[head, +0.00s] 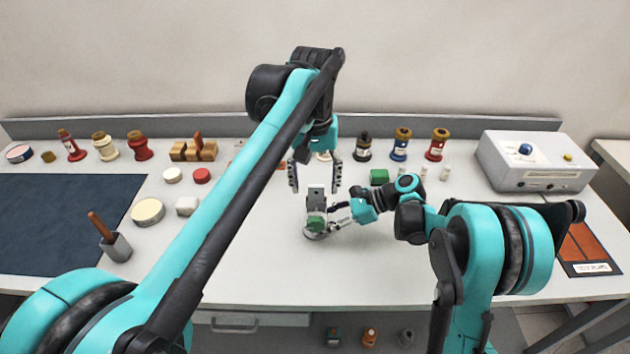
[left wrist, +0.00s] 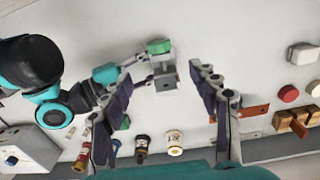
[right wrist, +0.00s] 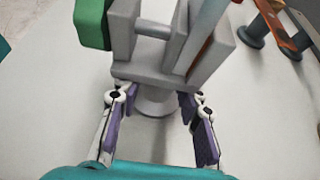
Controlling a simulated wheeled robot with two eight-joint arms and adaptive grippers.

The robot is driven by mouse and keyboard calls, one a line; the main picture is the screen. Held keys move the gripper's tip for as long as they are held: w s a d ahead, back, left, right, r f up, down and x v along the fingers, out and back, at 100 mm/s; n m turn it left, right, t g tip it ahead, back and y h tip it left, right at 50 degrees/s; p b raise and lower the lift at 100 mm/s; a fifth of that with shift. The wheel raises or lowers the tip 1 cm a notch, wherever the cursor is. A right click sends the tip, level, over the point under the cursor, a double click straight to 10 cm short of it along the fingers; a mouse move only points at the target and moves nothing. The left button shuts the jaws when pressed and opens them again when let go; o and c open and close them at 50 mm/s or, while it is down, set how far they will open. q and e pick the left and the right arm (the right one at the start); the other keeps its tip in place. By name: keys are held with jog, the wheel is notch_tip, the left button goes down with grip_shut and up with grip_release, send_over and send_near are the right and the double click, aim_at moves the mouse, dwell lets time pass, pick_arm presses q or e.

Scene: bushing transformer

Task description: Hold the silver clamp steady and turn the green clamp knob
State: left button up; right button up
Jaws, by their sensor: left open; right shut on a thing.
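The silver clamp (head: 316,203) stands on a round base in the middle of the table. It also shows in the left wrist view (left wrist: 165,80). The green clamp knob (head: 316,225) is on its near side and shows at the upper left of the right wrist view (right wrist: 91,22). My right gripper (head: 336,214) is shut on the lower part of the clamp, below its jaws; its fingers sit either side in the right wrist view (right wrist: 155,97). My left gripper (head: 314,188) is open and empty, pointing down above the clamp with fingers left and right of it.
A grey box with a blue knob (head: 517,164) stands at the right. Several bushings, including a red one (head: 436,145), line the back. A green block (head: 379,177) lies behind my right gripper. A dark mat (head: 60,222) covers the left. The front middle is clear.

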pick_arm(q)
jog(key=shift+s, duration=0.1)
jog(key=t, duration=0.4)
send_near(315, 227)
jog(key=x, duration=0.9)
jog(key=shift+c, duration=0.4)
jog(key=c, duration=1.1)
